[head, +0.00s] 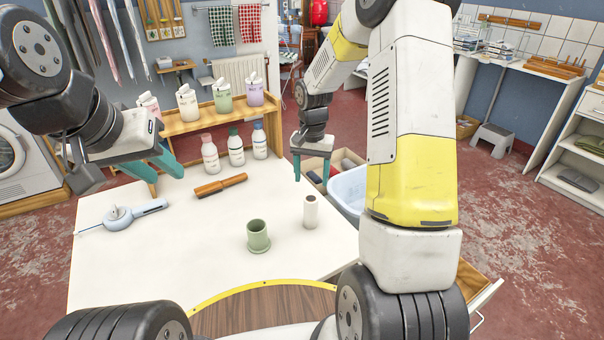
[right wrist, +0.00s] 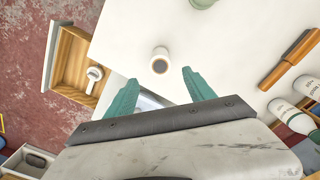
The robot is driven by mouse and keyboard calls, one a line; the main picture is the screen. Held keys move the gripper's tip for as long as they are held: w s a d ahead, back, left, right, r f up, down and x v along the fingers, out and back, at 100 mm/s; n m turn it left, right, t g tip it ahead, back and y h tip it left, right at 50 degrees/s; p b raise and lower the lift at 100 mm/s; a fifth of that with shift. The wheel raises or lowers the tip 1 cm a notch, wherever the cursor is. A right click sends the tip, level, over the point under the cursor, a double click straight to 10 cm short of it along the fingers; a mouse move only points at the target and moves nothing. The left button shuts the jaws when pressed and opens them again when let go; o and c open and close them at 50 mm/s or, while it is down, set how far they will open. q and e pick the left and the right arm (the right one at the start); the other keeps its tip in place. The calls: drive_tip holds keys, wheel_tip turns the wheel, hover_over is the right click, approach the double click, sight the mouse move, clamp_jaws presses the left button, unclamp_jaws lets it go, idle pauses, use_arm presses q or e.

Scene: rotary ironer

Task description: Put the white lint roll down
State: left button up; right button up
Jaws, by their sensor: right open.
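The white lint roll (head: 311,212) stands upright on the white table (head: 215,225), near its right edge. In the right wrist view the roll (right wrist: 160,54) shows its round end just beyond my fingertips, with nothing touching it. My right gripper (head: 311,178) is open and empty, above and behind the roll; its two teal fingers (right wrist: 158,84) are spread apart in the right wrist view. My left gripper (head: 163,172) hangs over the table's far left part, its teal fingers apart and nothing between them.
A green cup (head: 258,236) stands left of the roll. A wooden-handled tool (head: 220,185) and a pale blue device (head: 122,217) lie further left. Several bottles (head: 236,149) line the back before a wooden shelf (head: 205,123). A pale blue basin (head: 348,192) is beyond the table's right edge.

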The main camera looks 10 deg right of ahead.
drive_tip(key=s+r+n+t+y, duration=0.1)
drive_tip(key=s+r+n+t, duration=0.1)
drive_tip(key=s+r, duration=0.7)
drive_tip(key=s+r+n+t, duration=0.2)
drive_tip(key=s+r, duration=0.4)
drive_tip(key=r, duration=0.5)
drive_tip(key=s+a+r+n+t+y, duration=0.1)
drive_tip(key=s+a+r+t, duration=0.1)
drive_tip(key=s, duration=0.7)
drive_tip(key=shift+s+r+n, duration=0.2)
drive_tip(key=shift+r+n, duration=0.1)
drive_tip(key=shift+r, duration=0.1)
